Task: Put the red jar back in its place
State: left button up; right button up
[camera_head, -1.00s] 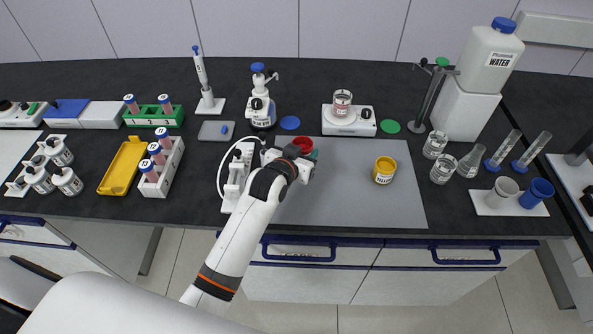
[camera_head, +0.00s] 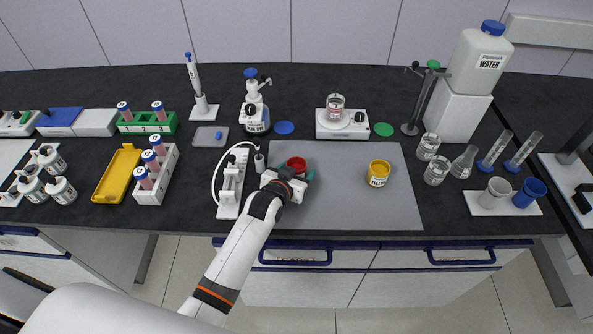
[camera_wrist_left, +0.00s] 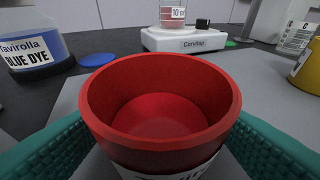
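The red jar (camera_head: 296,163) is upright on the left part of the grey mat (camera_head: 345,207). In the left wrist view the red jar (camera_wrist_left: 160,105) is seen from above: it has no lid, looks empty inside, and has a white label partly cut off at the bottom. My left gripper (camera_head: 294,176) is around the jar from the front side. Its teal fingers stand on both sides of the jar and look slightly apart from it, so the gripper seems open. My right gripper is not in view.
A yellow jar (camera_head: 378,173) stands on the mat to the right. Left of the jar is a white stand (camera_head: 231,185) with a cable. Behind are a blue dye bottle (camera_head: 254,108), a blue disc (camera_head: 284,128), a stirrer plate (camera_head: 342,128) and a green disc (camera_head: 384,129). The mat's middle is free.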

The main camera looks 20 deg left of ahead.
pick_arm(q)
jog(key=shift+r, duration=0.25)
jog(key=shift+s, duration=0.45)
jog(key=v, duration=1.1)
jog(key=shift+a+r, duration=0.1)
jog(key=shift+r, duration=0.05)
jog(key=shift+c, duration=0.4)
dwell(1.0)
